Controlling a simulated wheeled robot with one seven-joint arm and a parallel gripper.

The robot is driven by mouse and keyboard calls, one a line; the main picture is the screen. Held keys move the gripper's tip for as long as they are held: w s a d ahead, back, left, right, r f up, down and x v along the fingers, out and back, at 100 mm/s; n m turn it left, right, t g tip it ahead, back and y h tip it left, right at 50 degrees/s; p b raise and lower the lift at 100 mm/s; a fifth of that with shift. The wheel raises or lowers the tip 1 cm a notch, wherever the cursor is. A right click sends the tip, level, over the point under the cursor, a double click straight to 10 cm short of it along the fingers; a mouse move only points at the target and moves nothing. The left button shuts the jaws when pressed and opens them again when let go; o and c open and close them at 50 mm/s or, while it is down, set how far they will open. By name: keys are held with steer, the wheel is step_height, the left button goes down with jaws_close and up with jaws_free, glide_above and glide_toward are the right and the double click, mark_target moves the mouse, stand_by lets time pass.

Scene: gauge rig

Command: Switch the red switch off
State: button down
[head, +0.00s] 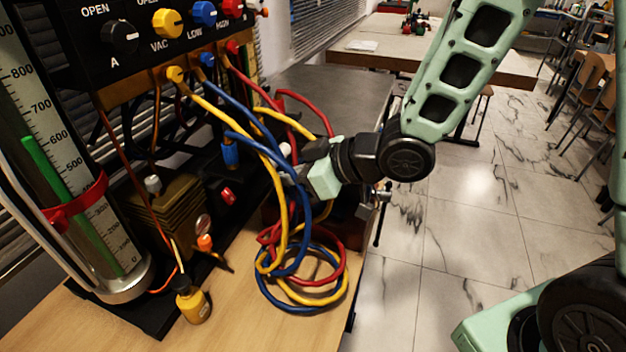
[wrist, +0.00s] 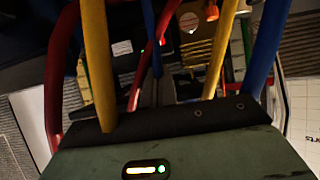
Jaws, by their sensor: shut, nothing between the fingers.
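The red switch (head: 228,196) is a small red rocker with a pale mark on a dark housing, low on the gauge rig in the head view. I cannot tell its on or off position. In the wrist view a small red glowing spot (wrist: 163,42) beside a green light may be this switch, but it is too small to be sure. My gripper (head: 287,165) is shut and empty, to the right of the switch and apart from it. Its tips are among the hanging hoses and partly hidden. In the wrist view hoses cross in front of the gripper body.
Yellow (head: 222,118), blue (head: 262,134) and red (head: 243,82) hoses hang between the rig and my gripper, coiling on the wooden bench (head: 245,315). A scaled gauge tube (head: 62,165) stands left. A small yellow bottle (head: 193,305) stands in front.

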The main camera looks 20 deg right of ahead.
steer(key=shift+b+v, duration=2.55)
steer(key=shift+b, duration=1.55)
steer(key=shift+s+f, duration=0.1)
steer(key=shift+f, duration=0.05)
